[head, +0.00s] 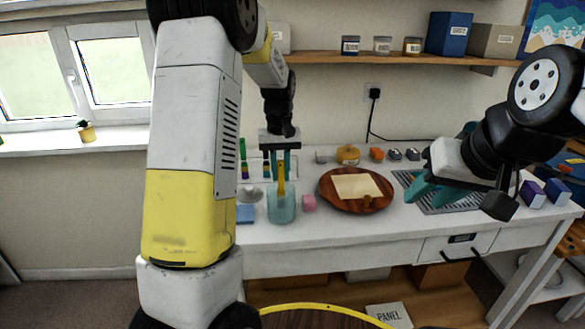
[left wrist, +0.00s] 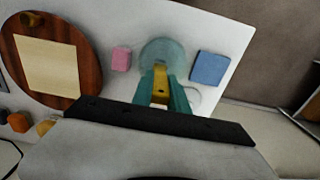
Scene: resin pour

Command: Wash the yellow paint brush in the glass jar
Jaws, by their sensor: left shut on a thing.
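My left gripper (head: 280,172) is shut on the yellow paint brush (head: 281,184) and holds it upright above the glass jar (head: 281,209). The brush's lower part overlaps the jar's mouth; I cannot tell how far it is inside. In the left wrist view the brush (left wrist: 160,83) shows between the teal fingers (left wrist: 161,92), in line with the pale, see-through jar (left wrist: 160,52). The bristles are hidden. My right gripper (head: 445,160) is at the right, its teal fingers apart and empty, above the grey grid on the table.
A pink block (head: 309,203) and a blue block (head: 245,214) stand close beside the jar. A round wooden board (head: 330,196) with a pale sheet (head: 357,187) lies to the right. Small items line the table's back, under a wall shelf (head: 330,58).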

